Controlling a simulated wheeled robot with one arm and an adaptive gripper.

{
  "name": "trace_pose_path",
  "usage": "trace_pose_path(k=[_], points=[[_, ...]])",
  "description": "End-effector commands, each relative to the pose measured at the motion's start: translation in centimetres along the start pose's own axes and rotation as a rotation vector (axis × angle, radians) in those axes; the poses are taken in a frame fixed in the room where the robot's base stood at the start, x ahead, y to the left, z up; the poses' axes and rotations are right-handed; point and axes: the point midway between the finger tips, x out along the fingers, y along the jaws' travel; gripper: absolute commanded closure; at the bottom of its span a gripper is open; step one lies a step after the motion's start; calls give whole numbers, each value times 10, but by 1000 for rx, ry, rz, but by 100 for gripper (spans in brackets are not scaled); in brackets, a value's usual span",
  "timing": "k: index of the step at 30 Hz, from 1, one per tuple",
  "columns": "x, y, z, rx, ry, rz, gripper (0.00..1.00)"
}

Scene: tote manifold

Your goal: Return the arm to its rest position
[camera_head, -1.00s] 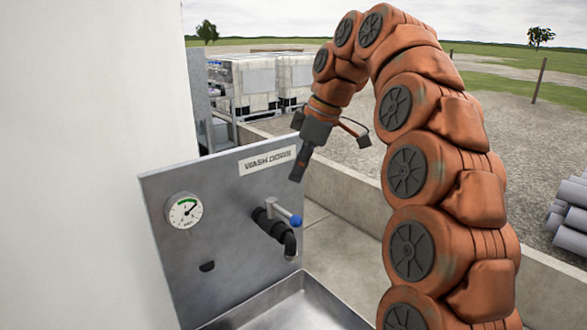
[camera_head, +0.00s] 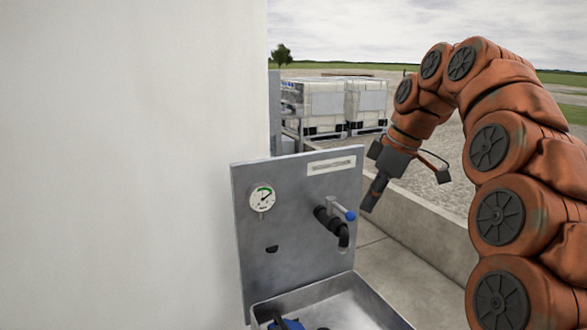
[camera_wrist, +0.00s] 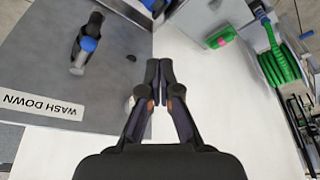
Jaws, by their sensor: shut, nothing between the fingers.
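My gripper (camera_head: 373,196) hangs at the end of my orange arm, in the air to the right of the wash-down panel in the head view. In the wrist view my gripper (camera_wrist: 159,68) shows its two dark fingers together, with nothing between them. My arm (camera_head: 500,150) arches up and over at the right of the head view, bent down at its end. Nothing is seen touching the gripper.
A grey metal panel (camera_head: 292,215) carries a gauge (camera_head: 262,198) and a blue-handled tap (camera_head: 341,211) above a metal basin (camera_head: 350,300). A white wall (camera_head: 130,160) fills the left. A low concrete wall (camera_head: 425,215) runs behind. A green hose (camera_wrist: 278,52) shows in the wrist view.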

Motion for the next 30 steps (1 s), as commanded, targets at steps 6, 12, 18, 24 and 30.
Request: trace_pose_path(k=[6, 12, 18, 24, 30], points=[[4, -9, 5, 40, -13, -11, 100], [7, -22, 8, 84, -26, -15, 100], [16, -40, 13, 149, -50, -25, 100], [32, -74, 26, 258, -95, -36, 100], [52, -114, 48, 401, -154, -34, 100]])
